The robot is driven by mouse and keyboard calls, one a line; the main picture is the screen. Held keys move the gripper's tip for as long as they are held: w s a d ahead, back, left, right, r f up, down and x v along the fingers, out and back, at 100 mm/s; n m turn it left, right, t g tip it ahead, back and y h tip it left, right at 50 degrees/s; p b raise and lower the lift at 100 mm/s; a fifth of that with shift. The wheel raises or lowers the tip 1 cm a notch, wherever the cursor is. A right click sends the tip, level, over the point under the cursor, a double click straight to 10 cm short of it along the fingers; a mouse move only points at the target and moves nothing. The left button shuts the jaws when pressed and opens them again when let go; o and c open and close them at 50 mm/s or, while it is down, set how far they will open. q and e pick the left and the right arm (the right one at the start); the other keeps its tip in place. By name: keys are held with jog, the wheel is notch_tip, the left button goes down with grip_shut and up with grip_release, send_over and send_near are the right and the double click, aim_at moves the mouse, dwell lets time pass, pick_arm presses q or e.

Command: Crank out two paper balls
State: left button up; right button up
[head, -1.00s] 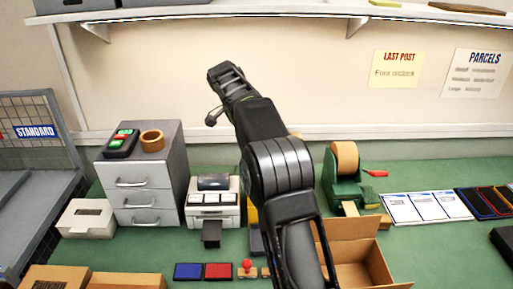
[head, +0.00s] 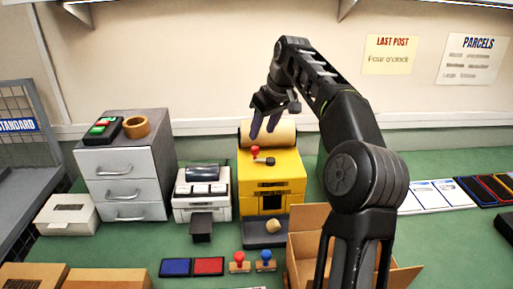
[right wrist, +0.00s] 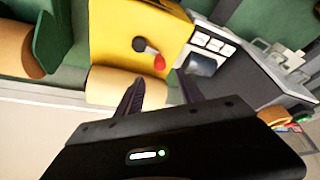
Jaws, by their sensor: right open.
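The yellow machine (head: 270,185) stands on the counter with a paper roll (head: 284,134) on top. Its crank has a red knob (head: 255,151) and a dark arm; the knob also shows in the right wrist view (right wrist: 159,62). A crumpled paper ball (head: 272,226) lies on the dark tray (head: 258,240) below the machine's slot. My right gripper (head: 264,128) is open and empty, pointing down just above the knob. In the right wrist view its fingers (right wrist: 160,78) are apart, with the knob ahead between their tips, not gripped. My left gripper is out of view.
A white printer-like machine (head: 203,190) stands to the left, beside a grey drawer unit (head: 125,175). An open cardboard box (head: 307,218) is right of the tray, partly behind my arm. Ink pads (head: 208,266) and stamps (head: 265,259) lie in front.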

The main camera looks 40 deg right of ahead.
aim_at(256, 147)
jog(key=shift+f, duration=0.15)
jog(key=x, duration=0.7)
jog(key=shift+w+f, duration=0.15)
jog(key=shift+f, duration=0.15)
grip_shut()
dwell(0.5)
